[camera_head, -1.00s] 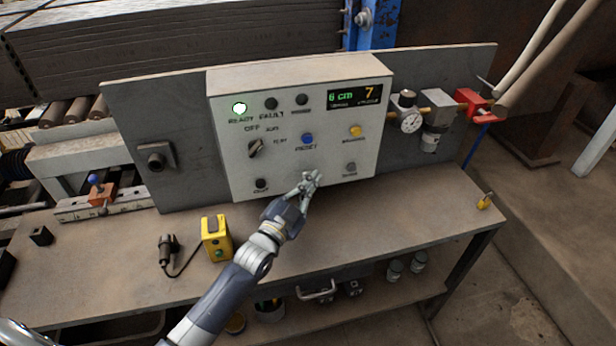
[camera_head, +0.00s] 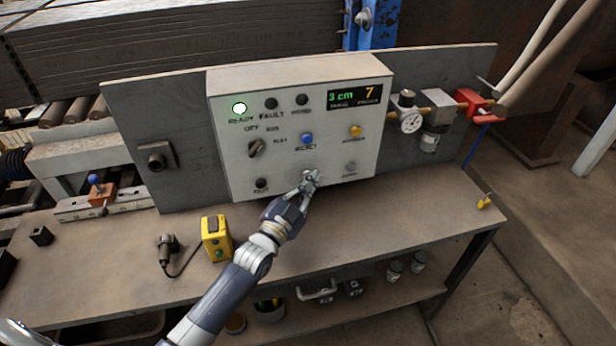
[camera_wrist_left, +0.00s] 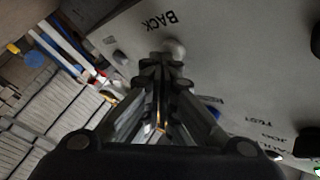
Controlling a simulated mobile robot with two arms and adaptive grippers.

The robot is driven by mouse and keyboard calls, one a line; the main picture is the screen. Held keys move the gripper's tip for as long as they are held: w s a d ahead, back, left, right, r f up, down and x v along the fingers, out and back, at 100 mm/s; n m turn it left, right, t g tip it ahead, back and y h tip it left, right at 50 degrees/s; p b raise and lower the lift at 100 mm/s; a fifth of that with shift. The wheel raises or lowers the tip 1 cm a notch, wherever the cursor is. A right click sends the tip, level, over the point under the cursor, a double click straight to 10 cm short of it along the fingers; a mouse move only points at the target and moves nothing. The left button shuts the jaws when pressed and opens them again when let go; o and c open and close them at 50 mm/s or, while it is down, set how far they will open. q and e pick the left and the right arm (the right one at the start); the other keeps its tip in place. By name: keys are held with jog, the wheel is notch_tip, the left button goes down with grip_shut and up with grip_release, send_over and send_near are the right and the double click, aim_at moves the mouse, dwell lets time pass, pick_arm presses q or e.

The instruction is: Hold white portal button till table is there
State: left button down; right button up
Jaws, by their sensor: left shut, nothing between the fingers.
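The control box (camera_head: 235,165) stands upright on the bench against a grey panel. My left gripper (camera_head: 311,178) is shut with nothing in it, its fingertips at the lower middle of the box's face. In the left wrist view the closed fingertips (camera_wrist_left: 166,62) are right at a round white button (camera_wrist_left: 174,47), beside lettering that reads BACK. They seem to touch it; how far it is pressed I cannot tell. In the head view the gripper largely hides this button. The display (camera_head: 354,96) reads 3 cm and 7.
Around it are a blue reset button (camera_head: 307,138), a yellow button (camera_head: 355,131), a grey button (camera_head: 350,167), a dark button (camera_head: 261,183) and a rotary switch (camera_head: 256,148). A yellow box (camera_head: 216,238) stands on the bench.

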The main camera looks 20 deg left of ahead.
dwell(0.7)
pick_arm(q)
jog(key=shift+s+d+p, duration=0.45)
jog(key=shift+s, duration=0.3)
jog(key=s+d+p, duration=0.1)
jog(key=s, duration=0.1)
jog(key=s+d+p, duration=0.1)
jog(key=s+d, duration=0.1)
jog(key=shift+s, duration=0.1)
jog(key=shift+a, duration=0.1)
dwell(0.4)
